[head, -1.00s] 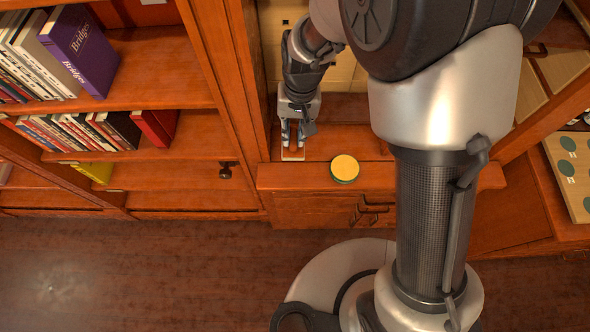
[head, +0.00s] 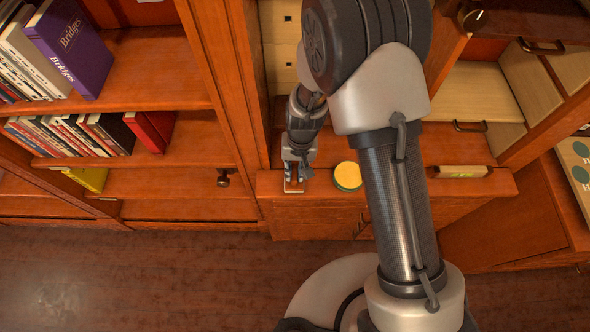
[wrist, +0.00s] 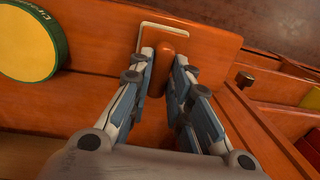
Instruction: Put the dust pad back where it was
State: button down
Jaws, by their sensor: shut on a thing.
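The dust pad (wrist: 205,43) is a wooden block with a pale rim and a rounded wooden handle (wrist: 174,45). My gripper (wrist: 163,72) is shut on that handle, one finger on each side. In the head view the pad (head: 293,187) shows as a small flat piece below my gripper (head: 298,174), at the left end of the wooden ledge (head: 400,188). I cannot tell whether it touches the ledge. Its underside is hidden.
A round yellow-topped green tin (head: 347,176) stands on the ledge just right of the pad. A wooden block with a yellowish label (head: 462,171) lies farther right. A bookcase upright (head: 222,85) and a dark knob (head: 223,178) are close on the left.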

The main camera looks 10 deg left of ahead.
jog(key=c, duration=1.5)
grip_release()
jog(key=shift+f, duration=0.15)
jog(key=r+p, duration=0.1)
jog(key=r, duration=0.3)
jog(key=r+p, duration=0.1)
jog(key=r, duration=0.3)
jog(key=r+p, duration=0.2)
jog(key=r, duration=0.2)
jog(key=shift+w+d+r, duration=0.15)
jog(key=shift+w+d, duration=0.2)
jog(key=shift+d, duration=0.05)
